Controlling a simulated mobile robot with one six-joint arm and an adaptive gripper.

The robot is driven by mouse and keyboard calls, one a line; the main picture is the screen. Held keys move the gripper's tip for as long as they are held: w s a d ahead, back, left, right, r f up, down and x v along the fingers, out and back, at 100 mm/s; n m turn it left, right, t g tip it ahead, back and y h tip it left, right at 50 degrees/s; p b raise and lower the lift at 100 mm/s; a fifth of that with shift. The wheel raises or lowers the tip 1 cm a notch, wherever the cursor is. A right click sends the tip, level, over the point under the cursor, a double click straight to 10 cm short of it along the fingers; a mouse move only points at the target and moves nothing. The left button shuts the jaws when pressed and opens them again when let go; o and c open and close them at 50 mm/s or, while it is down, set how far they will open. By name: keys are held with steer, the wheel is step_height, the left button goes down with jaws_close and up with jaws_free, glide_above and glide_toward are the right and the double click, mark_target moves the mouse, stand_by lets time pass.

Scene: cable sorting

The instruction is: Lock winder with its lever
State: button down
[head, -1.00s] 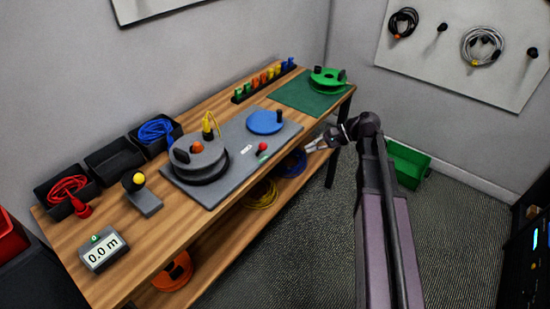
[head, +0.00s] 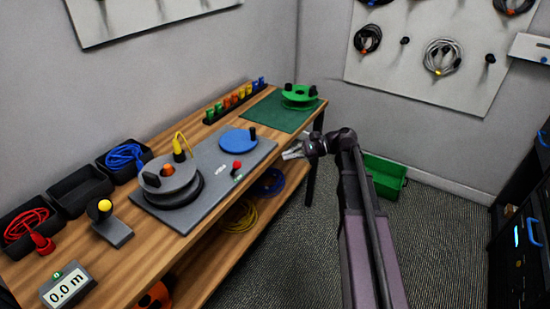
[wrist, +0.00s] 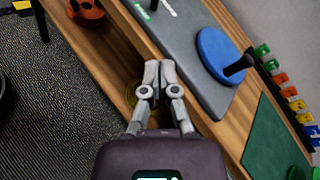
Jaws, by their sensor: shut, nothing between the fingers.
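The winder has a grey baseplate (head: 211,151) on the wooden bench, with a round grey drum (head: 170,173) at its near end and a blue disc (head: 238,139) with a black handle (head: 252,133) at its far end. A small lever with a red knob (head: 237,165) stands at the plate's right edge, with a green mark beside it. My gripper (head: 288,155) is shut and empty, off the bench's front edge and right of the lever. The wrist view shows my gripper (wrist: 151,65) apart from the plate and the blue disc (wrist: 215,55); the red knob is out of that view.
A yellow cable (head: 180,146) stands up at the drum. A green mat (head: 273,111) with a green reel (head: 299,97) lies at the bench's far end. A lower shelf holds a yellow coil (head: 240,216) and a blue coil (head: 268,183). A green crate (head: 385,174) stands on the floor.

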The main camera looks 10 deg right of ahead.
steer(key=b, duration=0.3)
glide_toward(234, 169)
step_height(234, 169, down, 3)
steer(key=w+a, duration=0.2)
steer(key=w, duration=0.1)
steer(key=shift+s+a+r+p, duration=0.35)
steer(key=shift+s+a+p, duration=0.15)
steer(key=shift+a, duration=0.2)
steer(key=shift+s+a+r+p, duration=0.35)
steer(key=shift+s+a+p, duration=0.1)
steer(key=shift+a+p, duration=0.15)
steer(key=shift+a, duration=0.15)
